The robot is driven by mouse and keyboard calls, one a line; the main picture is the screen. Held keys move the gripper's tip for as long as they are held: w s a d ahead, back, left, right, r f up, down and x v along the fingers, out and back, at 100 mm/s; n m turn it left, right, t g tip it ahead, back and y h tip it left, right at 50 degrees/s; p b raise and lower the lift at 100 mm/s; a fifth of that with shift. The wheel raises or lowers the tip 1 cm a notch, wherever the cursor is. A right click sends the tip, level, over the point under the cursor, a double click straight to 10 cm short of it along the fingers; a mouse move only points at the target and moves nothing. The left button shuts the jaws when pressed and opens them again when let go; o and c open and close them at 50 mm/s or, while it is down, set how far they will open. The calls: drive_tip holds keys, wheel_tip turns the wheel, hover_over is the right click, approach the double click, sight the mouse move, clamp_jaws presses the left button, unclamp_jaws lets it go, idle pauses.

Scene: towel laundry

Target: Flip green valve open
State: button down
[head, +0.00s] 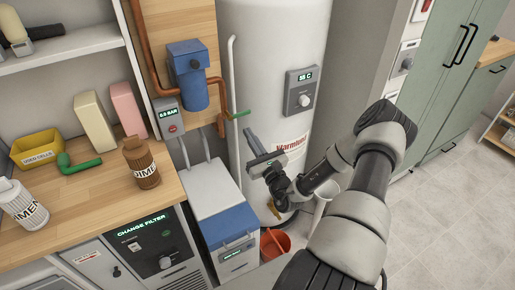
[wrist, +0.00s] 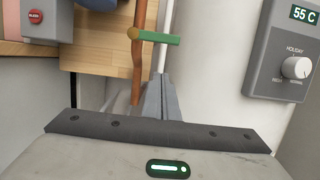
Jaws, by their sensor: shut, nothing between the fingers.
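The green valve handle (head: 241,114) sits on a copper pipe beside the white tank in the head view. In the wrist view the green handle (wrist: 160,39) is a short bar pointing right from a brass joint (wrist: 133,33) on the pipe. My gripper (head: 248,133) is below and slightly right of the handle in the head view, with its fingers pointing up toward it. In the wrist view my gripper (wrist: 159,77) has its fingers together and empty, just below the handle in the picture. I see no contact, though the exact depth gap is unclear.
The white tank (head: 271,50) with its control panel (head: 300,92) stands behind and right of my gripper.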

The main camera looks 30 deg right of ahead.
sight(239, 115)
drive_tip(key=shift+w+r+p, duration=0.15)
drive_tip(key=shift+w+r, duration=0.05)
drive_tip(key=shift+r, duration=0.85)
drive_tip(key=shift+w+r+p, duration=0.15)
drive_tip(key=shift+w+r, duration=0.05)
drive_tip(key=shift+r, duration=0.85)
drive_tip(key=shift+r, duration=0.1)
